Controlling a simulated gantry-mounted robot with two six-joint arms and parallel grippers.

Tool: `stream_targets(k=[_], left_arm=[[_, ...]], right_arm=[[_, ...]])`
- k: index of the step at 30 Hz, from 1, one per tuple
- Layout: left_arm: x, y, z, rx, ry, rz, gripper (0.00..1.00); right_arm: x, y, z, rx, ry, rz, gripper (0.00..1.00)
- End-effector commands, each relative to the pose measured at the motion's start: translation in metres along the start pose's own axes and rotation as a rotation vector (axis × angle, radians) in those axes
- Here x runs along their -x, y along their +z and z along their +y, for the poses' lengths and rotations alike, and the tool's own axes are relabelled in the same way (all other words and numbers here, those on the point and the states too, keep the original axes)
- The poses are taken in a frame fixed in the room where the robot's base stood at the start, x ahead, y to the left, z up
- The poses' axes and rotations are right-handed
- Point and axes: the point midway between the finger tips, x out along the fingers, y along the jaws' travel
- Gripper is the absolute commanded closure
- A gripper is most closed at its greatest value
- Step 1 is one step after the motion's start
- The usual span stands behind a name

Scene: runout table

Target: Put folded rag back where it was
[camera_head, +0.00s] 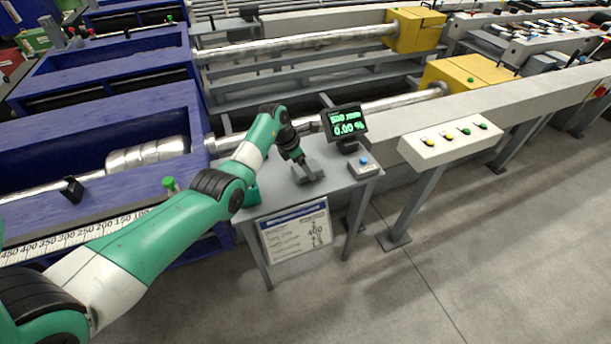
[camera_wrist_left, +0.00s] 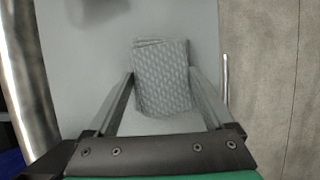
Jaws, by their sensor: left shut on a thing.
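The folded rag (camera_wrist_left: 162,80) is a grey patterned cloth pad between the two fingers of my left gripper (camera_head: 307,173) in the left wrist view. The fingers press on its two sides. In the head view my left gripper points down over the small grey table (camera_head: 327,188), and the rag cannot be told apart from the fingers there. I cannot tell whether the rag touches the tabletop. My right gripper is out of view.
A small display (camera_head: 345,123) stands at the table's back, and a grey box with a blue button (camera_head: 363,165) sits on the right. A metal roller (camera_head: 320,122) runs behind. A button panel (camera_head: 452,140) stands to the right. A printed sign (camera_head: 295,235) hangs below the table's front edge.

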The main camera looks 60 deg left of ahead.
Motion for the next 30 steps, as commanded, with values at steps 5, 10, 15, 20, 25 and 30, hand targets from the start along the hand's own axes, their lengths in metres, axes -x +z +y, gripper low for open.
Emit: stream_targets(k=[5, 10, 15, 20, 25, 30], left_arm=[[-0.012, -0.005, 0.000, 0.000, 0.001, -0.001, 0.66], [-0.010, -0.004, 0.000, 0.000, 0.001, 0.000, 0.66], [-0.013, -0.005, 0.000, 0.000, 0.001, -0.001, 0.07], [-0.013, -0.005, 0.000, 0.000, 0.001, -0.001, 0.00], [-0.010, -0.004, 0.000, 0.000, 0.001, -0.001, 0.00], [0.020, -0.001, 0.001, 0.000, 0.004, -0.003, 0.00]], right_arm=[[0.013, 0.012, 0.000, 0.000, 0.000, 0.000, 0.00], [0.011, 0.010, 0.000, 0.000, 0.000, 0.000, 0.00], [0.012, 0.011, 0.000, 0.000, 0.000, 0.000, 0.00], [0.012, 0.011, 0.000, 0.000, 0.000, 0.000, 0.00], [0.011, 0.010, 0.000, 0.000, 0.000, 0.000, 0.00], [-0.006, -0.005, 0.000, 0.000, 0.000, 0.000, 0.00]])
